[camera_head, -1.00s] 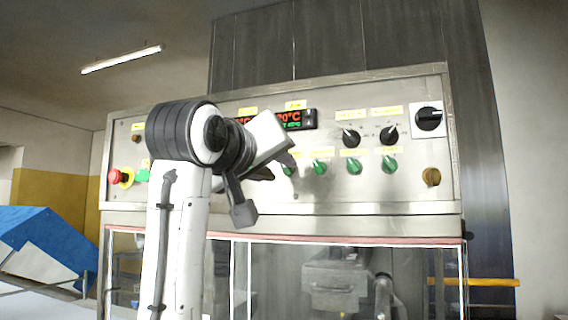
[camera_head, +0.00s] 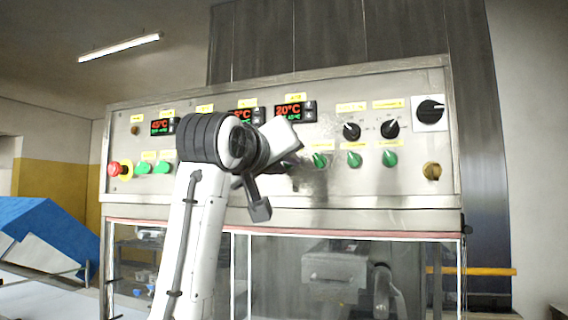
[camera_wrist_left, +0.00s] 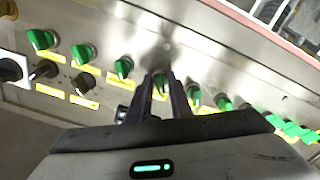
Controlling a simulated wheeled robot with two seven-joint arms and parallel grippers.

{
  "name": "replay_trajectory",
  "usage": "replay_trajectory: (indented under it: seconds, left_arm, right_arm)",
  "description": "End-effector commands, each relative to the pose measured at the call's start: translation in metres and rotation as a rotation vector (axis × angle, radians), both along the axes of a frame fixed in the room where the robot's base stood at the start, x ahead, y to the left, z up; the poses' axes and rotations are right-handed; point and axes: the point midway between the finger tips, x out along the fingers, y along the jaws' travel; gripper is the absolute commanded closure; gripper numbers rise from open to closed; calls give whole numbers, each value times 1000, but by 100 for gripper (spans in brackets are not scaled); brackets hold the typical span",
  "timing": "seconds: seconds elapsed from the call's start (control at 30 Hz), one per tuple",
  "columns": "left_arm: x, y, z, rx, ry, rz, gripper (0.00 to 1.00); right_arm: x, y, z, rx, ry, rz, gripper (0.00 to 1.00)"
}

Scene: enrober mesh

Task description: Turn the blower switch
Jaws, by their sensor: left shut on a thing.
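The steel control panel has a row of green switches. My left gripper (camera_head: 288,163) reaches the panel in the head view, and its hand partly hides the switches there. In the left wrist view its two dark fingers (camera_wrist_left: 163,92) are shut around one green switch (camera_wrist_left: 160,84), with neighbouring switches on both sides. The green switch just right of the gripper (camera_head: 319,160) is free. The labels are too small to read, so I cannot tell which switch is the blower's. My right gripper is not in view.
Two black knobs (camera_head: 390,129) and a large black rotary switch (camera_head: 430,112) are at the panel's right. A red emergency button (camera_head: 115,169) and green buttons (camera_head: 143,168) are at its left. Red and green displays (camera_head: 295,111) sit above. Clear panels are below.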

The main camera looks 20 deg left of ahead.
Motion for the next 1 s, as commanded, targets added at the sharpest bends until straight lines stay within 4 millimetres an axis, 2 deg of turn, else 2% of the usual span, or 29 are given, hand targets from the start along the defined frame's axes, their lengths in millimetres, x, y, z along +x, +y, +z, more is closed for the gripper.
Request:
replay_trajectory:
  seconds: [0.37, 1.0]
  left_arm:
    - [0, 2, 0, 157, -6, 3, 100]
    - [0, 4, 0, 741, -25, 2, 100]
  right_arm:
    - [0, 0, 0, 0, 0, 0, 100]
    - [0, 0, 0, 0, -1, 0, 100]
